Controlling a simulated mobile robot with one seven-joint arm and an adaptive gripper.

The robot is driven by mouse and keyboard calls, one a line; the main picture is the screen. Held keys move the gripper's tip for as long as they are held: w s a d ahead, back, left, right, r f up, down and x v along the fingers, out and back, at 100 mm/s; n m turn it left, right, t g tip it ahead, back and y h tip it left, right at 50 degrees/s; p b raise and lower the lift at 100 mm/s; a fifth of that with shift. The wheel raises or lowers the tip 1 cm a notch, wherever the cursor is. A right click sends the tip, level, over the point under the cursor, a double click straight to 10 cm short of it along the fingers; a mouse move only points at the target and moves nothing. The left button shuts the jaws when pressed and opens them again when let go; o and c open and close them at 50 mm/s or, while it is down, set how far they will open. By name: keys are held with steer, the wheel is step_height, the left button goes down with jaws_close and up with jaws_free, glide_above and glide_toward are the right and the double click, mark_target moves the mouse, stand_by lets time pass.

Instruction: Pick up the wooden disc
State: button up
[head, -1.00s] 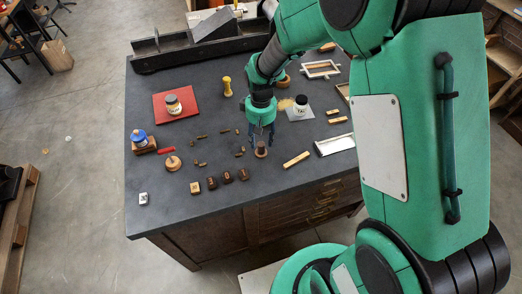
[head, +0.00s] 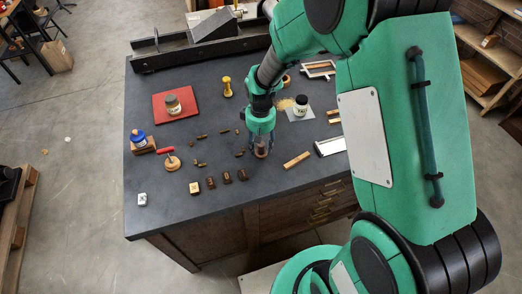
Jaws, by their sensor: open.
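A round light-wood disc (head: 173,163) with a small knob lies at the left front of the dark bench top. A second round wooden piece with a dark upright part (head: 261,151) stands near the front middle. My gripper (head: 261,152) points down over this second piece, with its open fingers on either side of it. The fingers partly hide the piece, and I cannot tell whether they touch it.
Several small stamp blocks (head: 210,182) stand left of my gripper, near the front edge. A light wooden bar (head: 297,160) lies close on the right.

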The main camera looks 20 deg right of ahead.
jaws_close()
steer(key=shift+r, duration=0.2)
steer(key=shift+r, duration=0.5)
step_height(320, 180, up, 2)
steer(key=shift+r+p, duration=0.1)
steer(key=shift+p, duration=0.3)
steer(key=s+r+p, duration=0.1)
steer(key=s, duration=1.5)
steer(key=shift+r, duration=0.2)
steer(key=shift+d, duration=0.1)
